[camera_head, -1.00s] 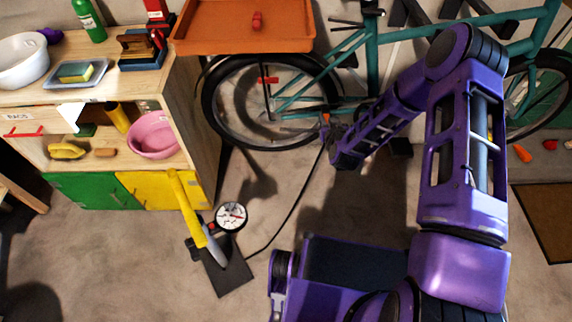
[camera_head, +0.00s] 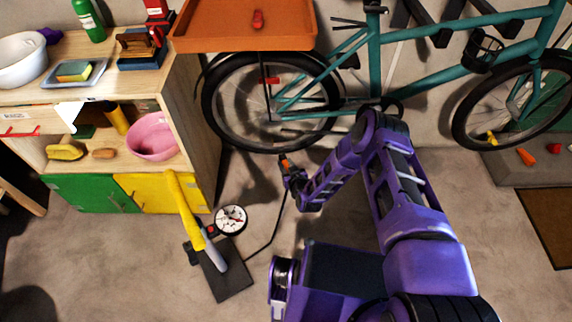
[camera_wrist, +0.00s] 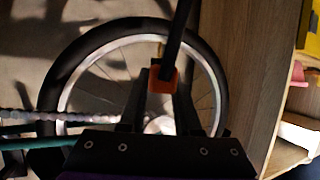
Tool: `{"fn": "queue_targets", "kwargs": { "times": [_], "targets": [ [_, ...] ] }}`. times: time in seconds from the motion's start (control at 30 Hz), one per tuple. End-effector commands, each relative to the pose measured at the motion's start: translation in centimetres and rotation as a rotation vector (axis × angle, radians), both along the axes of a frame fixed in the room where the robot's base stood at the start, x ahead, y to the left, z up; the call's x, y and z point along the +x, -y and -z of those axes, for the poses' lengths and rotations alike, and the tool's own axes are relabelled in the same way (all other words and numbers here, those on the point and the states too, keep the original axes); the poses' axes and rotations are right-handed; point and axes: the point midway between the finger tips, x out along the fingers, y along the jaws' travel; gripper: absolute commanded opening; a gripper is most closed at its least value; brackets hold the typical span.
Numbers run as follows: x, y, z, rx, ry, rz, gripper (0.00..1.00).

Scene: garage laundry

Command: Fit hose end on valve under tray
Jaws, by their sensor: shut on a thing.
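My gripper (camera_head: 288,170) is shut on the hose end (camera_wrist: 163,79), an orange block on a black hose (camera_wrist: 177,32). In the head view the orange end also shows at the gripper's tip, and the hose (camera_head: 272,232) runs down to the floor pump (camera_head: 212,255), which has a yellow handle and a round gauge. The gripper is in front of the lower part of the bicycle's rear wheel (camera_head: 213,122), which is under the orange tray (camera_head: 240,40). The wheel also shows behind the fingers in the wrist view (camera_wrist: 60,77). I cannot make out the valve clearly.
A wooden bench (camera_head: 195,110) with a pink bowl (camera_head: 153,138) stands left of the wheel. The teal bicycle frame (camera_head: 372,60) is above and behind my arm. A red object (camera_head: 258,18) lies in the tray.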

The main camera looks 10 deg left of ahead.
Motion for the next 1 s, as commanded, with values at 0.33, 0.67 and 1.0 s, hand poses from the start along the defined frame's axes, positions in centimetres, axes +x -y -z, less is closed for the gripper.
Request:
{"fn": "queue_targets", "kwargs": {
  "times": [0.33, 0.67, 1.0],
  "targets": [
    [1.3, -0.9, 0.0, -0.001, 0.003, -0.001, 0.0],
    [4.2, -2.6, 0.0, -0.001, 0.003, 0.0, 0.0],
    [7.1, -4.3, 0.0, -0.001, 0.003, 0.0, 0.0]
  ]
}}
